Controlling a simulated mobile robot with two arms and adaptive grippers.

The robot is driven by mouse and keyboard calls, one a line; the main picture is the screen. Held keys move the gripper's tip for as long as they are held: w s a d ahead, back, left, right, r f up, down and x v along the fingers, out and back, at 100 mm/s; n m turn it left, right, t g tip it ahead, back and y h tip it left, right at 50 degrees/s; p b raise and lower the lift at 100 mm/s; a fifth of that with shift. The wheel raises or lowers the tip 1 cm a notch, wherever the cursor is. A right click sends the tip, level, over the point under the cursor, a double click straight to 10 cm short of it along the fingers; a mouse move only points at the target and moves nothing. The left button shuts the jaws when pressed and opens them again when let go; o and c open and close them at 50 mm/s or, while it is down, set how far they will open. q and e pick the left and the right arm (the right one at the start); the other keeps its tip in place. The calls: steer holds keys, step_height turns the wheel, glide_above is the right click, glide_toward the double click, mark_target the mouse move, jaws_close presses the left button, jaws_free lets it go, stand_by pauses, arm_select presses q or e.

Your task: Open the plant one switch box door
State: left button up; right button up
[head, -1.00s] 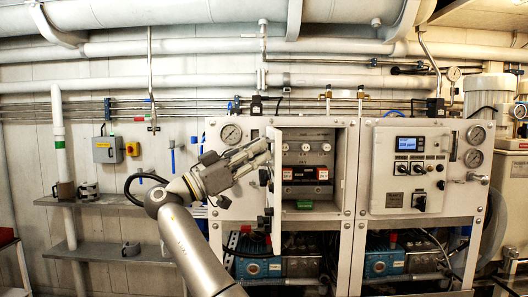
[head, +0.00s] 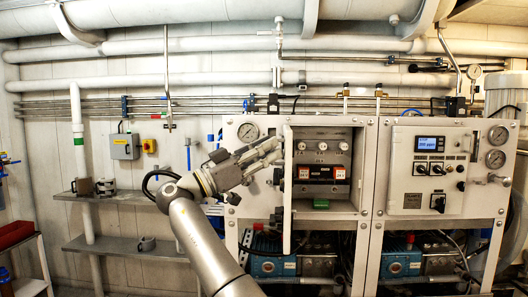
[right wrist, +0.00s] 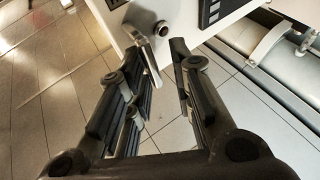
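The plant one switch box door (head: 287,190) stands swung out from its box, seen nearly edge-on in the head view. The open switch box (head: 321,165) shows round knobs, dark breakers with red labels and a green part. My right gripper (head: 271,152) is just left of the door, its fingers pointing toward the door's upper part. In the right wrist view my right gripper (right wrist: 160,50) is open. A metal handle (right wrist: 145,42) and a round knob (right wrist: 162,28) on a white panel (right wrist: 180,15) lie around its fingertips; contact is unclear. My left gripper is out of view.
The neighbouring unit has a closed panel (head: 425,160) with a lit display. Blue pumps (head: 275,262) are below. A grey shelf (head: 125,198) is on the left wall. Tiled floor shows in the wrist view.

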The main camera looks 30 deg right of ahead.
steer(key=shift+o, duration=0.7)
steer(key=shift+w+d, duration=0.2)
steer(key=shift+d, duration=0.1)
steer(key=shift+s+a, duration=0.1)
steer(key=shift+a+f, duration=0.15)
steer(key=shift+f, duration=0.05)
steer(key=v, duration=1.1)
steer(key=shift+a, duration=0.45)
